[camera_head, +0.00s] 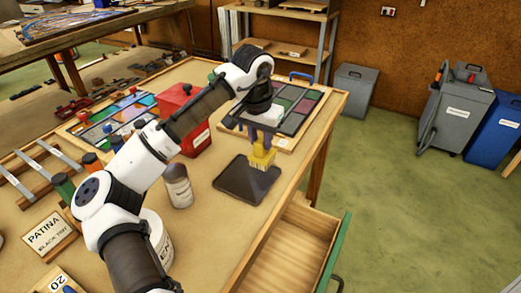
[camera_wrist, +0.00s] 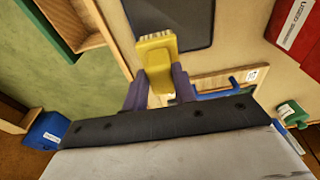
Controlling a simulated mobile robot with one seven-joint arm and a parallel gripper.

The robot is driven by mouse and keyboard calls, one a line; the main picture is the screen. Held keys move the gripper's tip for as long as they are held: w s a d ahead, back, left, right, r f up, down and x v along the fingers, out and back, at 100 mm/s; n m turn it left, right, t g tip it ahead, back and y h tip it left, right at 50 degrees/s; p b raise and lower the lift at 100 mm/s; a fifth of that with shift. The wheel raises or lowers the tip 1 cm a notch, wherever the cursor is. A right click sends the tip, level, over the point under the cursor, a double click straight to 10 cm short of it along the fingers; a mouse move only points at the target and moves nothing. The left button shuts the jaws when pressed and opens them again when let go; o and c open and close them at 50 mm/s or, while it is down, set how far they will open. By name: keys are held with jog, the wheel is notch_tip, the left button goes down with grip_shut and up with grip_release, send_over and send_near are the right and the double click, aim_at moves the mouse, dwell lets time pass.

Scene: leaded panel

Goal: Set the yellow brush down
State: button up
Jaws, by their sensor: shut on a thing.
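The yellow brush (camera_head: 262,157) is held by my gripper (camera_head: 259,137) over the workbench. In the head view it shows against the far right part of a dark, flat tray or mat (camera_head: 240,188); I cannot tell whether it touches it. In the wrist view, the brush (camera_wrist: 157,55) stands between the two purple fingers of my gripper (camera_wrist: 160,85), with its pale bristles pointing away from the wrist. The dark tray (camera_wrist: 180,20) shows just beyond the brush there. My gripper is shut on the brush.
A stained-glass panel (camera_head: 295,108) lies behind the gripper. An open drawer (camera_head: 285,255) sticks out at the bench's right front. Bare benchtop (camera_head: 225,232) lies in front of the tray.

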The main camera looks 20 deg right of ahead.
aim_at(261, 152)
jog(key=shift+f, duration=2.25)
jog(key=shift+f, duration=0.2)
jog(key=o, duration=0.9)
jog(key=shift+o, duration=0.2)
jog(key=shift+r, duration=0.1)
notch_tip(261, 152, up, 12)
jog(key=s+a+b, duration=0.1)
jog(key=shift+a, duration=0.2)
